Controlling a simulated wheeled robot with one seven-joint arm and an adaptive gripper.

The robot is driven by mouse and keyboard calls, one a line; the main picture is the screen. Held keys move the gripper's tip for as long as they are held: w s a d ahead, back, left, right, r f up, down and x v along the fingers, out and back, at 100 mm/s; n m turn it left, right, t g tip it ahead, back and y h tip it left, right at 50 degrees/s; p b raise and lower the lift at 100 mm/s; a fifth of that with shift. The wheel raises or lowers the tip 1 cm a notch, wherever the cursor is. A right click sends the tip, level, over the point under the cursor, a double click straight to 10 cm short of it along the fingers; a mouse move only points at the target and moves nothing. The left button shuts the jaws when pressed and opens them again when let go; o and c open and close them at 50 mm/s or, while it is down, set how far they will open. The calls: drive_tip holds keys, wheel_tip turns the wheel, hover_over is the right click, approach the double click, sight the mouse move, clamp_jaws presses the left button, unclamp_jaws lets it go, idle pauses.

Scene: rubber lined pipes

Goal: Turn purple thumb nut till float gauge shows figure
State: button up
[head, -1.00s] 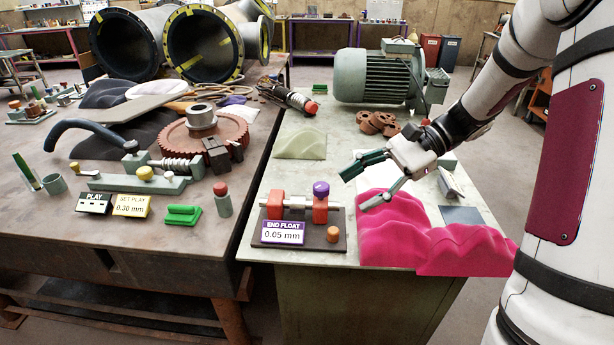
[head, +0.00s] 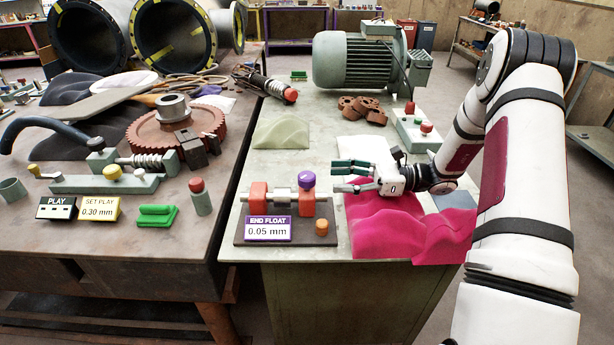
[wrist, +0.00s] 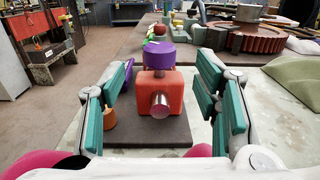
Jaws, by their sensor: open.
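The purple thumb nut (head: 307,181) sits on top of the right red block (head: 306,202) of the float gauge; it also shows in the wrist view (wrist: 159,55), ahead between my fingers. A shaft (head: 281,194) runs between the two red blocks on a dark base plate (head: 333,232). The white display (head: 267,228) under the purple END FLOAT label reads 0.05 mm. My gripper (head: 333,177) is open and empty, just right of the nut, its green-padded fingers pointing left toward it. In the wrist view the fingers (wrist: 160,110) stand wide on either side, apart from the nut.
Pink cloth (head: 408,225) lies below my gripper. An orange knob (head: 322,227) stands on the gauge base. A PLAY meter (head: 56,208) and a yellow SET PLAY 0.30 mm card (head: 99,208) are on the left bench. A green motor (head: 362,62) stands behind.

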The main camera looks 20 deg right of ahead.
sight(307, 175)
drive_tip(key=x, duration=0.8)
drive_tip(key=shift+a+p, duration=0.25)
drive_tip(key=shift+p, duration=0.15)
drive_tip(key=shift+w, duration=0.1)
drive_tip(key=c, duration=1.2)
